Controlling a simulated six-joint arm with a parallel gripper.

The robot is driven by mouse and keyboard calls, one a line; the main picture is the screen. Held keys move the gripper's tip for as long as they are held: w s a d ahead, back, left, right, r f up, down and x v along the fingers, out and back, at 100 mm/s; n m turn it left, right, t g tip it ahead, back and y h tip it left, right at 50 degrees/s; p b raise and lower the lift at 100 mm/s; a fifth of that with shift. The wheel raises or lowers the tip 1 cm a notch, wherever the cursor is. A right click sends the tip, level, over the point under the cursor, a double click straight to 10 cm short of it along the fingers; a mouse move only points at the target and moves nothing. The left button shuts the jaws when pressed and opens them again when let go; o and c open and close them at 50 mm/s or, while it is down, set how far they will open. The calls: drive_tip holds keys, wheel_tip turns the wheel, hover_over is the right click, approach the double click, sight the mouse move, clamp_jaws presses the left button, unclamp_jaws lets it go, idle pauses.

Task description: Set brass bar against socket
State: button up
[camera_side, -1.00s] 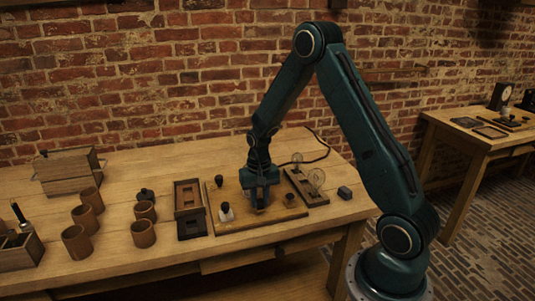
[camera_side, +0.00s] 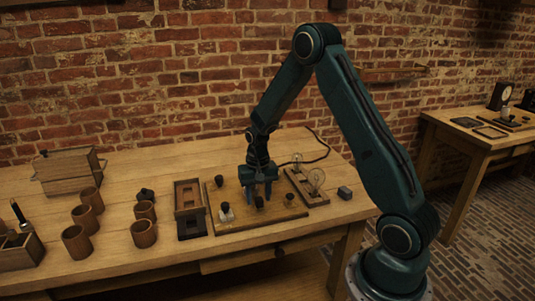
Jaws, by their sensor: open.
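My gripper (camera_side: 259,193) is open, pointing down over the wooden board (camera_side: 236,224) on the bench. A small dark knob-like piece (camera_side: 259,202) stands on the board just below and between the jaws. I cannot tell whether it is part of the brass bar, and no bar shows clearly as brass. A small brown round piece (camera_side: 290,197) sits to its right on the board and may be the socket. At this size I cannot tell whether anything touches it.
A small white-based piece (camera_side: 226,213) and a dark knob (camera_side: 219,181) stand on the board's left part. A dark tray (camera_side: 191,228) lies left, and a rack with glass bulbs (camera_side: 316,180) right. Brown jars (camera_side: 76,243) stand farther left. Bare bench lies behind.

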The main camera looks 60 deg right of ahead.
sight(258, 197)
wheel_tip(258, 197, up, 14)
drive_tip(key=shift+f, duration=0.2)
idle(0.4)
drive_tip(key=shift+r, duration=0.1)
drive_tip(key=s+a+r+n+t, duration=0.3)
drive_tip(key=s+a+r+n, duration=0.2)
drive_tip(key=s+a+r, duration=0.55)
drive_tip(key=s+a+r+n+t, duration=0.1)
drive_tip(key=s+a+n, duration=0.1)
drive_tip(key=s, duration=0.3)
drive_tip(key=s+a+n+t, duration=0.1)
drive_tip(key=s+a+n, duration=0.1)
drive_tip(key=s+a, duration=0.2)
drive_tip(key=shift+s+a+r+t, duration=0.3)
drive_tip(key=shift+s+r, duration=0.1)
drive_tip(key=shift+s, duration=0.8)
drive_tip(key=shift+o, duration=0.6)
